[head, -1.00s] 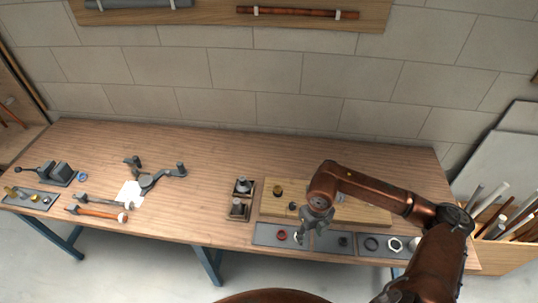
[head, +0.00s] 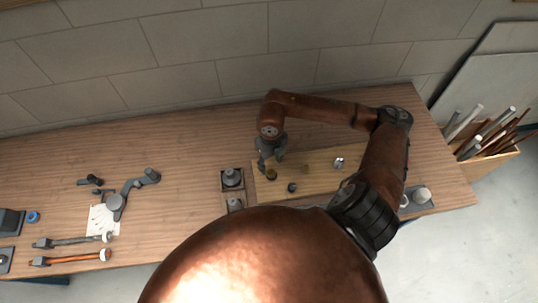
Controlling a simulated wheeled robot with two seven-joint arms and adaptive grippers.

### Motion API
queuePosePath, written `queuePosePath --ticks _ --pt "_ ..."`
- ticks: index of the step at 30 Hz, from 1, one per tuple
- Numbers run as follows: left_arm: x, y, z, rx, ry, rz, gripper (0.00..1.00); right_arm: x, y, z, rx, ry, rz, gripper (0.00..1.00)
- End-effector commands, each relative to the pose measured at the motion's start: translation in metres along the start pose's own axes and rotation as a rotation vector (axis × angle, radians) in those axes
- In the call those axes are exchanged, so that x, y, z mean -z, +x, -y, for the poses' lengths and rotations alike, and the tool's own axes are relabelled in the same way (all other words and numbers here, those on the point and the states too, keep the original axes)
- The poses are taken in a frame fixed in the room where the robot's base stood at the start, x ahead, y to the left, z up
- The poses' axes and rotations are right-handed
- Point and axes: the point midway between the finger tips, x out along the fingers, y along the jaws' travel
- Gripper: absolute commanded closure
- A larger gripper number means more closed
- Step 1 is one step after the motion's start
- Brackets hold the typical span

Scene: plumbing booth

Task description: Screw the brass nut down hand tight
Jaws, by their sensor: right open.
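A small dark brass-coloured fitting (head: 271,175), which looks like the brass nut, stands at the left end of the light wooden board (head: 325,182). My right gripper (head: 269,163) is open, pointing down at that end of the board. Its fingertips are right by the fitting, and I cannot tell whether they touch it or straddle it. Whether the nut sits on a thread is too small to make out. My left gripper is not in view.
On the board also stand a dark stub (head: 292,187), a small brownish fitting (head: 305,168) and a silver fitting (head: 338,163). A holder with dark fittings (head: 232,178) is just left of the board. A grey clamp-like tool (head: 117,202) lies farther left. My copper-coloured body hides the front middle.

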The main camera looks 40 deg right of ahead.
Motion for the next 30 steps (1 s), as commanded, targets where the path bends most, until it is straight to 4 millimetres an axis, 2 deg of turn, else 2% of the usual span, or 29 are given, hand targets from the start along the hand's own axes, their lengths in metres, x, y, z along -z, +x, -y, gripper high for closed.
queuePosePath --ticks 3,9,13,21,30 --pt "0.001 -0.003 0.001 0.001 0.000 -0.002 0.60 -0.001 0.019 -0.002 -0.002 -0.002 -0.001 0.54" --pt "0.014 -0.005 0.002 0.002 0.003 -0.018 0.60 -0.001 0.042 -0.001 -0.002 -0.001 0.000 0.54" --pt "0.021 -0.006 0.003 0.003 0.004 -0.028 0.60 -0.001 0.049 0.000 0.000 -0.001 0.000 0.54" --pt "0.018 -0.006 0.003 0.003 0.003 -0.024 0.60 -0.001 0.050 0.000 0.000 0.000 0.002 0.54" --pt "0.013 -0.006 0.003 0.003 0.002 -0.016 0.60 -0.001 0.050 0.000 0.000 0.001 0.002 0.74"
